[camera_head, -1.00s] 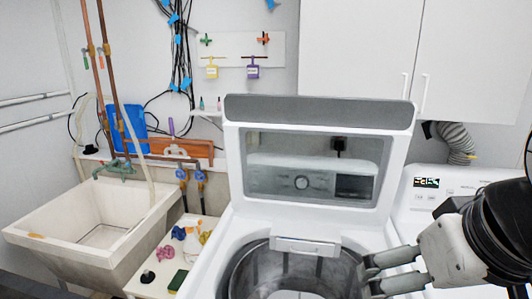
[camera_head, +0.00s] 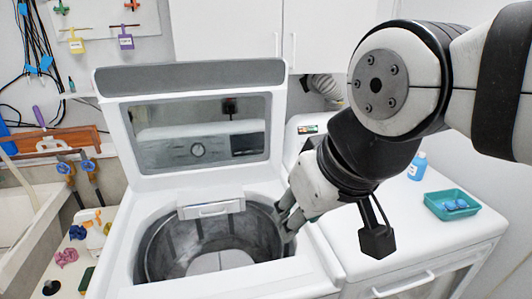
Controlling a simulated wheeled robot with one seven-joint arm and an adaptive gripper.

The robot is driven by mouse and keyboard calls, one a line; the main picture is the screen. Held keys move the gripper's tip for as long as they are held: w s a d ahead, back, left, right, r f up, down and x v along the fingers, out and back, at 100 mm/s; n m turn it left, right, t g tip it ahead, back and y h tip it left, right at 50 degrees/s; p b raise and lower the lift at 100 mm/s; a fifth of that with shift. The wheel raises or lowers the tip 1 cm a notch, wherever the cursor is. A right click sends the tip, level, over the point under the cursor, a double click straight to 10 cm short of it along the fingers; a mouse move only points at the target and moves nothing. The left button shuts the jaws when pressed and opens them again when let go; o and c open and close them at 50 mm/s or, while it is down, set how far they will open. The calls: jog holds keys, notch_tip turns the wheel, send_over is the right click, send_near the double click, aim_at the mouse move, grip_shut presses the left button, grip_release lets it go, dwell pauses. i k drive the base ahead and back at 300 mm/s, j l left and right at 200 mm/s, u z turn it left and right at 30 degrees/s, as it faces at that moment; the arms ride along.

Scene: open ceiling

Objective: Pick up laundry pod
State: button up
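Small blue items (camera_head: 455,205) that look like laundry pods lie in a teal tray (camera_head: 431,206) on top of the white machine at the right. They are too small to count surely. My gripper (camera_head: 283,222) is well to the left of the tray, at the right side of the open washer drum (camera_head: 160,255), pointing down and left. Its fingers look apart with nothing visible between them, though the tips are partly hard to make out against the rim.
The washer's lid (camera_head: 190,75) stands raised behind the drum. A blue bottle (camera_head: 417,166) stands behind the tray. The white machine top (camera_head: 350,235) is clear in front. A shelf with small items (camera_head: 75,250) and a sink (camera_head: 20,220) are at the left.

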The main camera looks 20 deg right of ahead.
aim_at(450, 205)
jog(key=k+z, duration=0.35)
jog(key=k+l+z, duration=0.1)
jog(key=z, duration=0.2)
jog(key=j+z, duration=0.2)
jog(key=z, duration=0.2)
jog(key=j+z, duration=0.25)
jog(key=z, duration=0.15)
jog(key=j+z, duration=0.2)
jog(key=z, duration=0.25)
